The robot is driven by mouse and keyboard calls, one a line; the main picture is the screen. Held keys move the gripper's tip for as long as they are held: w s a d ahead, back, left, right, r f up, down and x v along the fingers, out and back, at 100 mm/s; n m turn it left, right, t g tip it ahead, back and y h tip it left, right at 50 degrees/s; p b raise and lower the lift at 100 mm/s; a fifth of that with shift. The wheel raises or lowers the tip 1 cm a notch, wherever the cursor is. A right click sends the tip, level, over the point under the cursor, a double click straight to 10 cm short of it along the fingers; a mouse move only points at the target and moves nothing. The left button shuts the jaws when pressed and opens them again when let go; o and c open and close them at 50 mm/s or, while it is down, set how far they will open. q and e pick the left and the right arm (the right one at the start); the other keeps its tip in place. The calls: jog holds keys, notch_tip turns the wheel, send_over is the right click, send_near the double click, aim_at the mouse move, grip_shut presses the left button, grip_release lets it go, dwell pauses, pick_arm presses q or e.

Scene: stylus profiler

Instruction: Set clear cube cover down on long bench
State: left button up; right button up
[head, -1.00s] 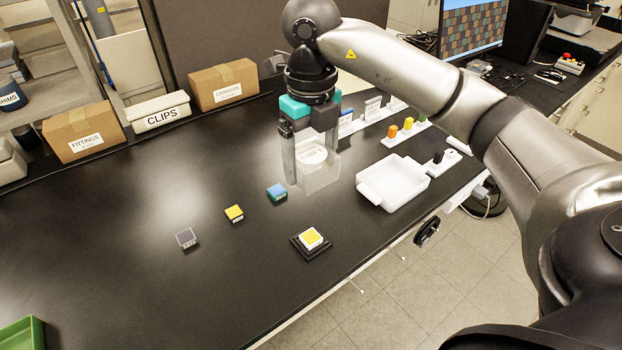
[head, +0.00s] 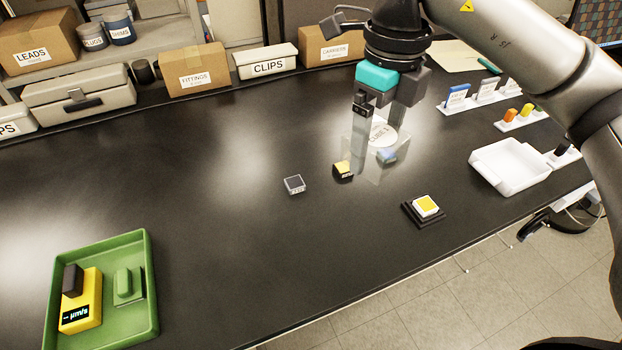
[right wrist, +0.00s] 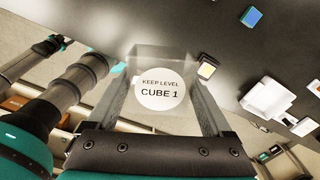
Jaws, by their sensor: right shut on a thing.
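The clear cube cover (head: 381,134) is a see-through box with a round white label on top. My right gripper (head: 377,146) is shut on it from above, with a finger on each of two sides. The right wrist view shows the cover (right wrist: 160,88) between the fingers, its label reading "KEEP LEVEL CUBE 1". The cover looks level and appears to be above the black long bench (head: 230,230); the gap below it is hard to judge.
A blue block (head: 387,157) shows through the cover; a yellow block (head: 343,170) is at its left edge. A grey block (head: 294,184), a yellow-topped block on a black base (head: 426,206), a white tray (head: 510,166) and a green tray (head: 140,318) stand around. Bench left of centre is clear.

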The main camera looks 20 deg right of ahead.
notch_tip(320, 180, down, 6)
jog(key=b, duration=0.3)
send_over(357, 236)
notch_tip(357, 236, down, 9)
jog(key=shift+s+f, duration=0.1)
pick_arm(q)
jog(key=shift+d+f+b, duration=0.1)
jog(key=shift+d+f, duration=0.2)
jog(key=shift+f, duration=0.35)
jog(key=shift+d+f+b, duration=0.1)
jog(key=shift+d+f, duration=0.15)
jog(key=shift+f, duration=0.35)
jog(key=shift+d+f+b, duration=0.1)
jog(key=shift+d+f, duration=0.2)
jog(key=shift+f, duration=0.35)
pick_arm(e)
jog(key=shift+f, duration=2.4)
jog(key=shift+f, duration=0.2)
jog(key=o, duration=1.1)
jog(key=shift+r, duration=0.1)
pick_arm(q)
jog(key=shift+f, duration=0.15)
jog(key=shift+s, duration=0.1)
